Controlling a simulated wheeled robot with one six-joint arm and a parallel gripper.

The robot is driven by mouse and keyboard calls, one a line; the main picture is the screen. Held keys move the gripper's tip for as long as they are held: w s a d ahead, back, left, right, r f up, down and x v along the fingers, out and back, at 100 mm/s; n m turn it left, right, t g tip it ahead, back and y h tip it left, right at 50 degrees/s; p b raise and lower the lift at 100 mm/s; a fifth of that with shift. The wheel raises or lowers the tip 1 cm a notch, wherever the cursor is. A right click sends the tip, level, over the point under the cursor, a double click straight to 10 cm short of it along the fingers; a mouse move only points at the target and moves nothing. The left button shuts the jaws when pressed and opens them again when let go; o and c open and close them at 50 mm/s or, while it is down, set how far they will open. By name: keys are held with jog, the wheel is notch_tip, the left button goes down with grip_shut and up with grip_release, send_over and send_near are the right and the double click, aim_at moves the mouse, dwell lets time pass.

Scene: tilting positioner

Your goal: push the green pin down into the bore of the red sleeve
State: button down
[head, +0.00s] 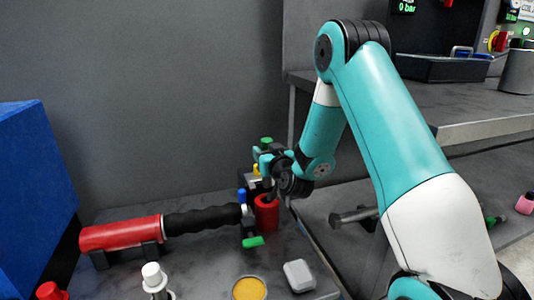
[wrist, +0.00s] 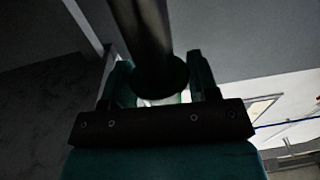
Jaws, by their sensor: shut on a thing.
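The red sleeve (head: 266,213) stands upright at the end of a black ribbed part in the head view. My gripper (head: 267,164) is close above and behind it. In the wrist view my gripper (wrist: 160,88) is shut on a dark grey rod (wrist: 143,30) with a wider round collar. Shadow hides the rod's true colour and its far end is out of frame. A green piece (head: 266,142) shows just above my gripper, and another green piece (head: 253,241) is low in front of the sleeve. I cannot tell whether either is the green pin. The sleeve's bore is hard to see.
A red cylinder (head: 120,233) with the black ribbed part (head: 203,219) lies left of the sleeve. A white-topped post (head: 153,275), a yellow-filled dish (head: 249,289) and a grey block (head: 299,275) are in front. A blue block (head: 35,180) stands far left.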

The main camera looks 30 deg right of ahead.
jog(key=shift+f+b, duration=1.65)
jog(key=shift+f, duration=0.3)
notch_tip(320, 180, down, 11)
jog(key=b, duration=1.1)
jog(key=shift+r, duration=0.2)
dwell(3.3)
jog(key=shift+c, duration=1.5)
grip_release()
jog(key=shift+s+f, duration=0.15)
jog(key=b+v, duration=0.7)
